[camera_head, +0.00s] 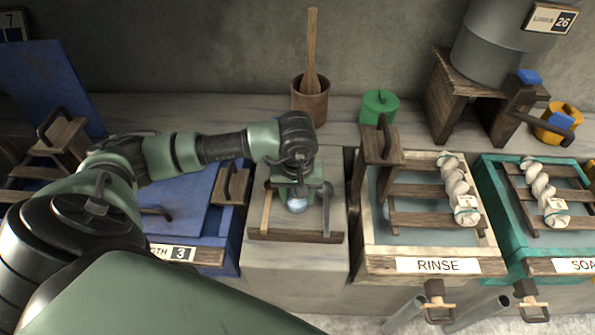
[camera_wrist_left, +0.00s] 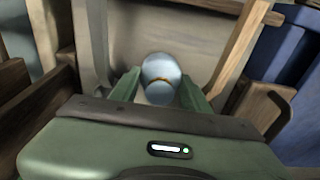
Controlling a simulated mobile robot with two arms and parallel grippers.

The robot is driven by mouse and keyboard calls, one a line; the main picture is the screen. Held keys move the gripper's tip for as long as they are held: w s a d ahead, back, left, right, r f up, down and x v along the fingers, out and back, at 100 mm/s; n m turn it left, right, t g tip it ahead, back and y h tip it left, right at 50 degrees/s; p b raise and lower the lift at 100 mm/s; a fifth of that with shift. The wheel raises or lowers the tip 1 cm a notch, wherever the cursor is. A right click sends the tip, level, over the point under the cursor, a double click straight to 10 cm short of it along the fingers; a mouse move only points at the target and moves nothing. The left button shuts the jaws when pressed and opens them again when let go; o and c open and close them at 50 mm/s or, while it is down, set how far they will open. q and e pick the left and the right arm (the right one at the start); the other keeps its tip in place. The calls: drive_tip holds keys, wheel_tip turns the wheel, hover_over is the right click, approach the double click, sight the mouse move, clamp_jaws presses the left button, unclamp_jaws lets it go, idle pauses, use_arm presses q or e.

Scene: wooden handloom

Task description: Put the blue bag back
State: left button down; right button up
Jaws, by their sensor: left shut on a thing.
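The blue bag (camera_head: 297,205) is a small, pale blue, rounded bundle with a tan tie around its neck. It shows more clearly in the left wrist view (camera_wrist_left: 160,68). My left gripper (camera_head: 298,196) points down and is shut on the bag, with a green finger on each side of it in the left wrist view. The bag is over a small wooden tray (camera_head: 290,237) in the middle of the counter. I cannot tell whether the bag touches the tray floor. My right gripper is not in view.
A grey spoon-like tool (camera_head: 326,208) lies at the tray's right side. The blue vat (camera_head: 225,258) is to the left and the RINSE vat (camera_head: 480,240) to the right. A wooden mortar (camera_head: 310,104) and a green lidded pot (camera_head: 379,106) stand behind.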

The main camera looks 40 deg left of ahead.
use_arm(q)
drive_tip(key=shift+f, duration=0.15)
drive_tip(key=shift+f, duration=0.1)
drive_tip(key=c, duration=1.1)
unclamp_jaws()
drive_tip(key=o, duration=0.4)
